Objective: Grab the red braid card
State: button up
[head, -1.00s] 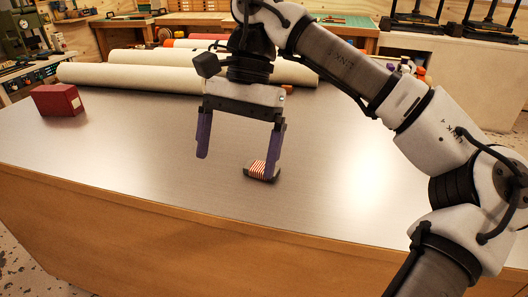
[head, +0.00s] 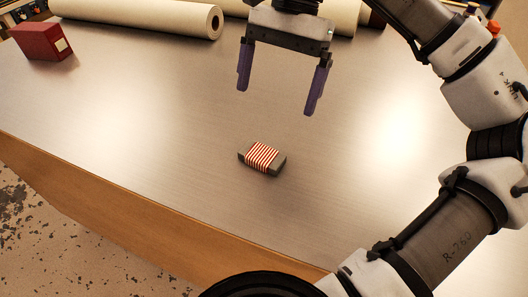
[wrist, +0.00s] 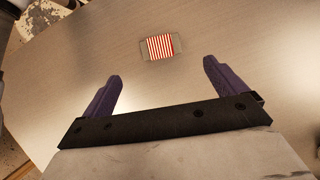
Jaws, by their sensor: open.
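The red braid card (head: 262,157) is a small dark card wrapped in red and white striped braid. It lies flat on the metal tabletop, near the table's front edge in the head view. In the wrist view the card (wrist: 160,47) shows ahead of the fingertips, about midway between them. My gripper (head: 276,98) is open, with two purple fingers apart and nothing between them. It hangs above the table, behind the card in the head view. The fingers also show in the wrist view (wrist: 161,72), apart from the card.
A dark red box (head: 41,42) with a pale label stands at the back left of the table (head: 150,110). Large cream rolls (head: 150,14) lie along the back. The tabletop around the card is clear.

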aim_at(262, 153)
jog(key=x, duration=1)
jog(key=shift+s+f+p, duration=0.1)
jog(key=shift+f+p, duration=0.25)
jog(key=c, duration=1.1)
jog(key=shift+o, duration=0.2)
jog(key=shift+r, duration=0.1)
